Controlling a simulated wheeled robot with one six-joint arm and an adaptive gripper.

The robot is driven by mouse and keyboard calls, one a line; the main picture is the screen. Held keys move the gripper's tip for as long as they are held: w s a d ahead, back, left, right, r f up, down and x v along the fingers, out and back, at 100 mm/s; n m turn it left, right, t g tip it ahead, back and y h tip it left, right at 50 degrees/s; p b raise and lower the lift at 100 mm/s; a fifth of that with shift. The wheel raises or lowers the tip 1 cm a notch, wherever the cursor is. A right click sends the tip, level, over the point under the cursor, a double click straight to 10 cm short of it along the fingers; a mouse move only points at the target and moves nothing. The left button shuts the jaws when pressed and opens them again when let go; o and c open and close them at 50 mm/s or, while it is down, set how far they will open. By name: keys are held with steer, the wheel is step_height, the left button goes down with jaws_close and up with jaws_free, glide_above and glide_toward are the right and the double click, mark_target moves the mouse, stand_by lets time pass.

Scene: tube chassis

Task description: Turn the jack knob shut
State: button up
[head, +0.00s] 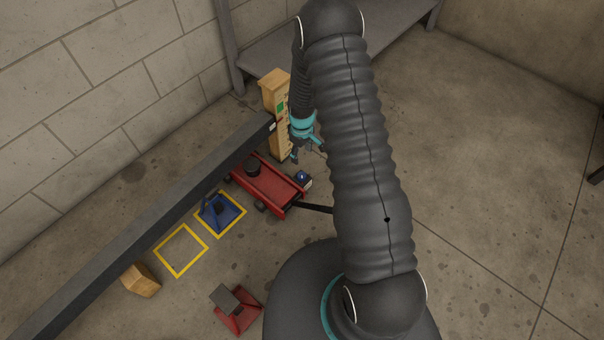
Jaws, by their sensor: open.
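My gripper (305,156) is open and points down just beyond that block, beside the wooden post. It looks empty and apart from the block. My own arm covers the floor right of it.
A wooden post (272,92) with a green patch stands behind the jack. A blue stand (217,212) sits in one yellow floor square; the other yellow square (181,268) is empty. A wooden block (141,281) and a red stand (238,310) are nearer.

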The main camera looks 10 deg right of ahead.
mark_target(302, 175)
step_height(302, 175, down, 14)
steer(key=shift+r, duration=0.15)
stand_by(0.4)
steer(key=c, duration=1.2)
